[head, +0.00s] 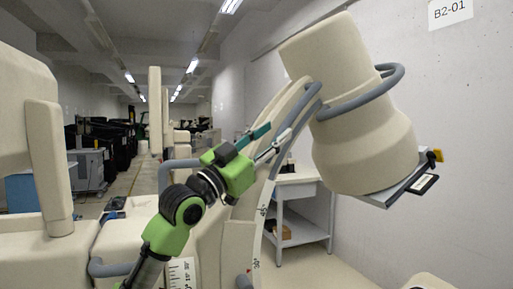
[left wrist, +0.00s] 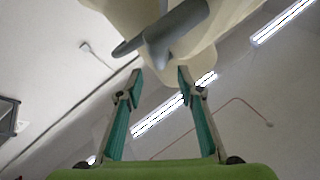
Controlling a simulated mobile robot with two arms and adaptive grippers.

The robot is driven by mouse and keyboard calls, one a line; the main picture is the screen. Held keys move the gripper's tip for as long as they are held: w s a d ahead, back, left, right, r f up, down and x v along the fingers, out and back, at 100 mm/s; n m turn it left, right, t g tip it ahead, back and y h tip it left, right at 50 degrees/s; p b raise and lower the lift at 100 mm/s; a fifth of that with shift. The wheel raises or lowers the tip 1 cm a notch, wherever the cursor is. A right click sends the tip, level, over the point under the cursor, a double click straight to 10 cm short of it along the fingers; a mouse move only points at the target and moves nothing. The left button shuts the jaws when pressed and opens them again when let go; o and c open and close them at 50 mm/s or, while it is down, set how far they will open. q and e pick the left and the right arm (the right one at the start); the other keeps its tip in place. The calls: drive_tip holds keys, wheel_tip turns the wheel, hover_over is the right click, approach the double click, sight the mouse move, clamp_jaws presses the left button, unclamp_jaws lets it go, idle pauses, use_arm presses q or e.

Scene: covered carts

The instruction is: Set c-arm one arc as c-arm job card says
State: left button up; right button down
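The beige c-arm has a large housing (head: 360,110) at upper right and a curved arc (head: 262,190) below it. A grey bar handle (head: 311,98) runs along the arc, and a grey handle also shows in the left wrist view (left wrist: 172,32). My left gripper (head: 278,132) is open, its teal fingers beside the arc. In the left wrist view its fingertips (left wrist: 160,74) are apart, just short of the handle, with nothing between them. My right gripper is out of view. No readable job card shows.
A dark-framed card (head: 422,184) and a yellow-black piece (head: 435,157) are at the housing's lower end. A wall sign (head: 450,12) reads B2-01. A white table (head: 300,177) stands behind the arc. Beige equipment (head: 45,150) fills the left; an aisle runs back.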

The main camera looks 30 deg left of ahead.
use_arm(q)
drive_tip(key=shift+v, duration=2.6)
drive_tip(key=shift+f, duration=0.1)
